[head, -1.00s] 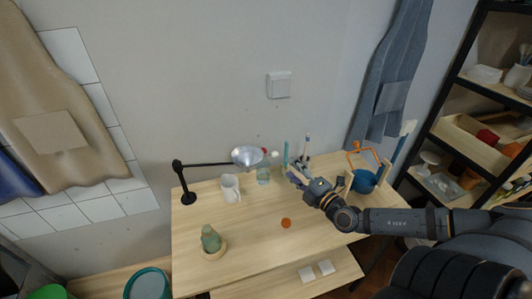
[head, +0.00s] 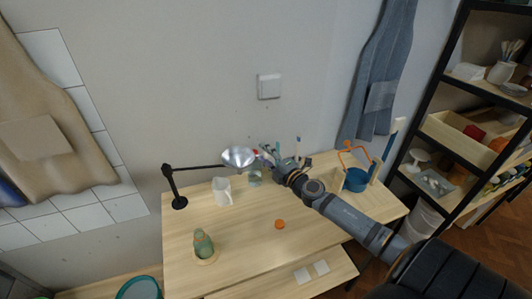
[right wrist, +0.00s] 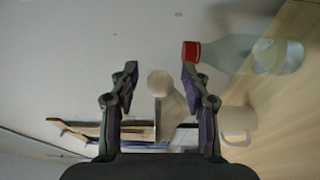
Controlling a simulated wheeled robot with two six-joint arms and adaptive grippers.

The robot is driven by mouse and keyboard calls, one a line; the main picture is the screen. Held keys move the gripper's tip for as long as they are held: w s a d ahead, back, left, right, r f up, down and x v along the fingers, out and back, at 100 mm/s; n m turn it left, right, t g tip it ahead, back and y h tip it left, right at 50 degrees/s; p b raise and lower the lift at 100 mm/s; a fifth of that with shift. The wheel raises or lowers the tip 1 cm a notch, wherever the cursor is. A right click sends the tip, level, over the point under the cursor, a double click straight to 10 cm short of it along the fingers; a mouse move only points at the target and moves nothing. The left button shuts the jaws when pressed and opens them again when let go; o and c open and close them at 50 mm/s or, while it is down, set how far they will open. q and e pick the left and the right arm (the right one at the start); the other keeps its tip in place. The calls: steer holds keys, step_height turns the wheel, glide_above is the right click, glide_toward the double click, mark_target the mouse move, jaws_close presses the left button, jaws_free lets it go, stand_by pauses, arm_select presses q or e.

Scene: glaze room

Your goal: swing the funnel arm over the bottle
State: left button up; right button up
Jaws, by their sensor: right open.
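The black funnel arm (head: 200,167) reaches right from its post on the table and carries a shiny funnel (head: 239,157). The clear bottle (head: 254,177) with a red cap stands just right of the funnel; it also shows in the right wrist view (right wrist: 250,53), cap toward my fingers. My right gripper (head: 268,154) is close to the bottle and the funnel's right side. In the right wrist view, my open gripper (right wrist: 160,80) has a pale round knob (right wrist: 160,83) between its fingers, apart from both, with a grey tapered piece behind it. My left gripper is not in view.
A white mug (head: 222,191) stands below the funnel. Upright tools stand close behind my right gripper. A green object (head: 203,243), an orange disc (head: 280,224) and a blue pot (head: 356,181) are on the table (head: 250,248). The table's middle is mostly clear.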

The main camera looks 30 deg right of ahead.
jaws_close()
stand_by(0.5)
